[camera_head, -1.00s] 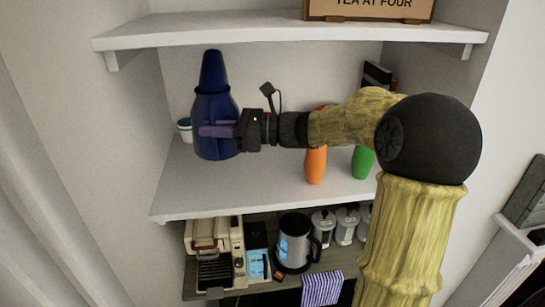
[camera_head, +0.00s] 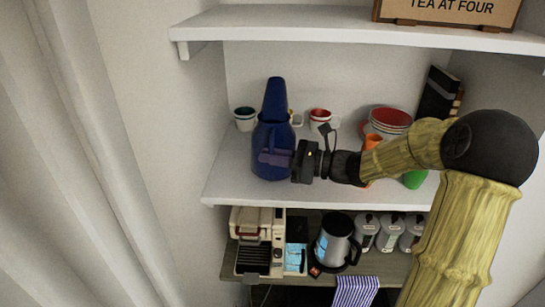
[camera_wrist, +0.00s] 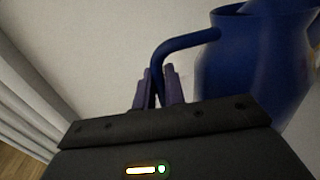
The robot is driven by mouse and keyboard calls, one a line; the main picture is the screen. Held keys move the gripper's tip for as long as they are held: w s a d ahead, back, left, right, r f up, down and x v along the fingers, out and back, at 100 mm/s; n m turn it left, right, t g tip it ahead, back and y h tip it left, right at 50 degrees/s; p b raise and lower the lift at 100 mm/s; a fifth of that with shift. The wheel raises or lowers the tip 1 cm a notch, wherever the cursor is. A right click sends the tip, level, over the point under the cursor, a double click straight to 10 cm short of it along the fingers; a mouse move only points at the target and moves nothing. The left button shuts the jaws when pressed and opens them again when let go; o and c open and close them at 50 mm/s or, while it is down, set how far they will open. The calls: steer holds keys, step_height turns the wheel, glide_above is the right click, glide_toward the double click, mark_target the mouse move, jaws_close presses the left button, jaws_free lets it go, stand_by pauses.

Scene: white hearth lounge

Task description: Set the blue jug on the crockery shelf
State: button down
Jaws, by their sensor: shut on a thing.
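The blue jug (camera_head: 273,135) is upright in the head view, at the left part of the crockery shelf (camera_head: 300,193). My gripper (camera_head: 275,158) is shut on the jug's handle from the right side. In the wrist view the purple fingers (camera_wrist: 159,90) close around the blue handle (camera_wrist: 180,46), with the jug's body (camera_wrist: 250,65) to the right. The jug's base appears over the shelf near its front edge; I cannot tell whether it touches the shelf.
Cups (camera_head: 244,118) and a stack of red-rimmed bowls (camera_head: 388,120) stand at the back of the shelf. An orange thing (camera_head: 372,144) and a green thing (camera_head: 414,179) are partly behind my arm. Below are a coffee machine (camera_head: 260,242) and a kettle (camera_head: 335,240). An upper shelf (camera_head: 300,32) overhangs.

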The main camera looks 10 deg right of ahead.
steer(key=shift+f, duration=0.45)
steer(key=c, duration=1.9)
jaws_free()
steer(key=shift+f, duration=0.15)
steer(key=o, duration=0.4)
